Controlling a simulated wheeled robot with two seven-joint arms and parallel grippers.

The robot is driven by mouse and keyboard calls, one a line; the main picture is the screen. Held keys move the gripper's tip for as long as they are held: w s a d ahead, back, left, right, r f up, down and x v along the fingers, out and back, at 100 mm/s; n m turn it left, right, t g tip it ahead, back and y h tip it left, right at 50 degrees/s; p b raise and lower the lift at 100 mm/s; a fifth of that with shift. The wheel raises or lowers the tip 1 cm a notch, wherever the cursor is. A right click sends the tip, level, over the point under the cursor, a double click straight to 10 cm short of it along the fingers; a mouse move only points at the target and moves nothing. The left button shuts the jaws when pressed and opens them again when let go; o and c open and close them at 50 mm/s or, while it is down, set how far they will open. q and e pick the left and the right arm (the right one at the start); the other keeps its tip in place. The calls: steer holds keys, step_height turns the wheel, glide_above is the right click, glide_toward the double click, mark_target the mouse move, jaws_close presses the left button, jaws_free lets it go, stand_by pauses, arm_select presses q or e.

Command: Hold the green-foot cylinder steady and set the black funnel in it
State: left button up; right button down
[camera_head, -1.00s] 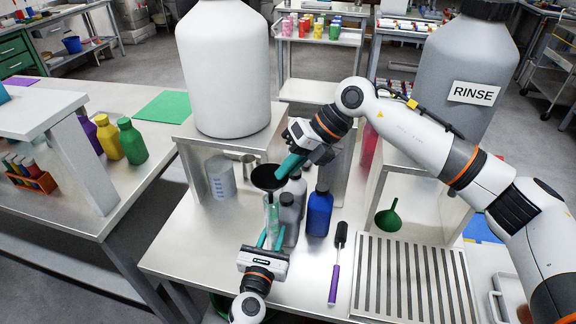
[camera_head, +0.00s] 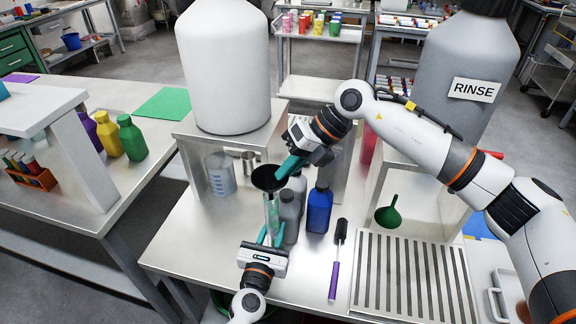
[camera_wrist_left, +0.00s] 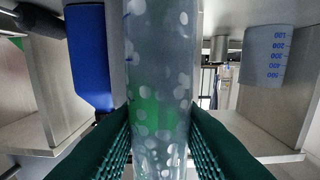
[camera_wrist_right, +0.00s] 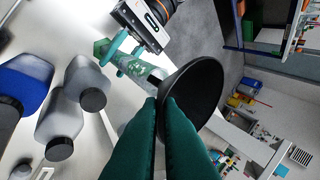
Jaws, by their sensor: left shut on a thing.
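The black funnel (camera_head: 268,178) is upright, directly above the clear cylinder (camera_head: 272,212). In the right wrist view the funnel (camera_wrist_right: 200,92) has its narrow end at the cylinder's mouth; how far the stem is inside is hidden. My right gripper (camera_head: 284,172) is shut on the funnel's rim; its fingertips (camera_wrist_right: 166,102) meet there. My left gripper (camera_head: 269,238) is shut around the cylinder, and the clear, speckled wall (camera_wrist_left: 160,60) fills the gap between its fingers in the left wrist view. Green shows through the wall; the foot is not clearly seen.
Grey bottles (camera_head: 289,214) and a blue bottle (camera_head: 320,209) stand close right of the cylinder. A purple-handled brush (camera_head: 335,265), a drain rack (camera_head: 412,280) and a green funnel (camera_head: 388,215) are farther right. A beaker (camera_head: 220,175) stands under the white carboy's shelf.

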steer(key=shift+f, duration=0.85)
steer(key=c, duration=1.5)
jaws_free()
steer(key=shift+c, duration=0.2)
steer(key=shift+d+r, duration=0.1)
steer(key=v, duration=1.1)
steer(key=shift+d+r, duration=0.25)
arm_select(q)
steer(key=o, duration=1.2)
steer(key=shift+c, duration=0.2)
